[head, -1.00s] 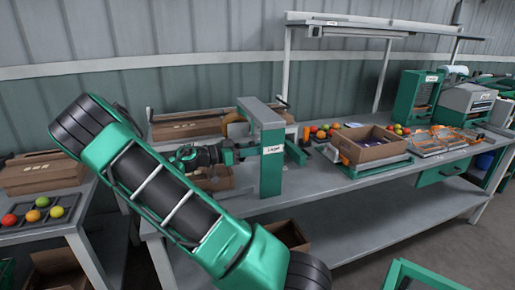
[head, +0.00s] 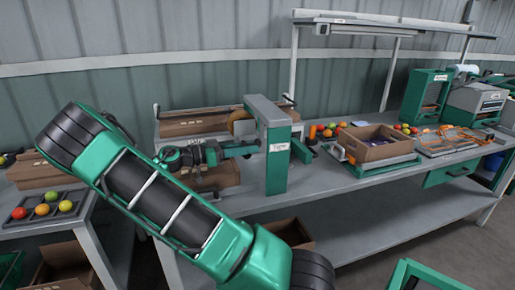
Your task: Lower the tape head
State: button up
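The tape head machine (head: 278,160) is a green upright post with a grey arm on top and a small white label that seems to read "Tape". My gripper (head: 248,148) is at the left side of the post, below the roll. Its fingertips lie against or just in front of the post in the picture; contact cannot be told. The fingers are too small and dark to read as open or shut. My large green arm link covers the front left.
Cardboard cartons (head: 193,122) lie behind and below my wrist. Right of the post are loose tomatoes (head: 322,131), an open carton (head: 372,150) on a green-edged stand, and an orange-railed tray (head: 450,141). A tomato tray (head: 28,214) is at the left.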

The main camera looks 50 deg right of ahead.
jog(key=v, duration=0.3)
jog(key=shift+w+a, duration=0.3)
jog(key=s+v, duration=0.1)
jog(key=v, duration=1.2)
jog(key=shift+a+r, duration=0.3)
jog(key=shift+a, duration=0.05)
dwell(0.9)
jog(key=shift+w, duration=0.1)
dwell(0.5)
